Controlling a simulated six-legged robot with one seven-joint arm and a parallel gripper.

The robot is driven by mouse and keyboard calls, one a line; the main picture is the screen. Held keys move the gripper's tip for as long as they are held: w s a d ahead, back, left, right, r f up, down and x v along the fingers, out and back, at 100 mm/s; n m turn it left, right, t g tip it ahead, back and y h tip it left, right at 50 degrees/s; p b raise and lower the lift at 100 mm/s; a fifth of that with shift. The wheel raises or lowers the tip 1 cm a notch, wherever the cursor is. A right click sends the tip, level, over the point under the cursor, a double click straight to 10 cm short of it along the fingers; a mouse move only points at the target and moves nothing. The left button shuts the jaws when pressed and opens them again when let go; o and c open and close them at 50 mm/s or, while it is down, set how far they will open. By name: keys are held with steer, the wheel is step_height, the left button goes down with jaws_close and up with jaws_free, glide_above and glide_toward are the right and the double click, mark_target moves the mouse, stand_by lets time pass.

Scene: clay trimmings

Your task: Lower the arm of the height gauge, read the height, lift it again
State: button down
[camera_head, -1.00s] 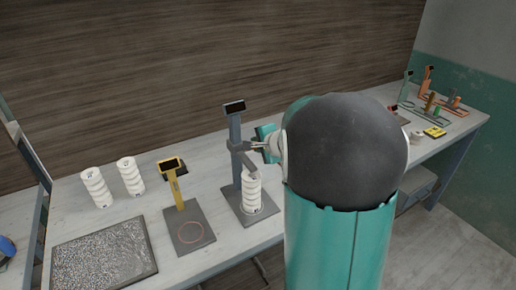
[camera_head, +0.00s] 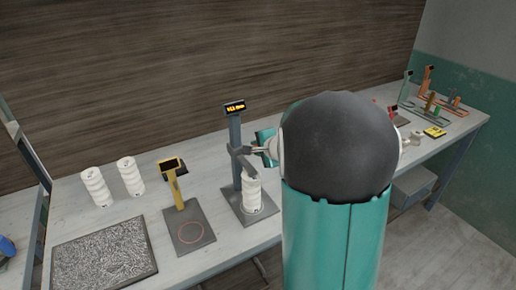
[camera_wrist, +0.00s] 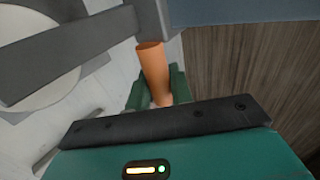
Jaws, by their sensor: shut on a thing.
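The height gauge (camera_head: 235,131) stands on a grey base plate mid-bench, its top display (camera_head: 235,107) lit with small orange characters that I cannot read for certain. Its grey arm (camera_head: 242,160) reaches over a white ribbed stack (camera_head: 252,194) on the base and appears to rest at its top; contact is hard to tell. In the wrist view the grey arm (camera_wrist: 70,45) crosses above the round white top. My gripper (camera_wrist: 160,92) is shut on the orange handle (camera_wrist: 152,65) of the arm. In the head view my gripper (camera_head: 262,147) is partly hidden by my own arm.
Two white ribbed stacks (camera_head: 97,188) stand at the left. A yellow gauge-like stand (camera_head: 173,180) on a grey plate (camera_head: 187,230) with a red ring is beside the height gauge. A tray of grey trimmings (camera_head: 105,262) lies at front left. Colourful tools (camera_head: 430,105) crowd the far right.

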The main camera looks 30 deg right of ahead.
steer(key=shift+f, duration=0.65)
stand_by(3.3)
steer(key=shift+r, duration=0.1)
steer(key=shift+r, duration=4.65)
steer(key=shift+c, duration=2)
jaws_free()
steer(key=shift+s, duration=0.1)
steer(key=v, duration=0.7)
steer(key=shift+s+r, duration=0.2)
steer(key=shift+s, duration=0.1)
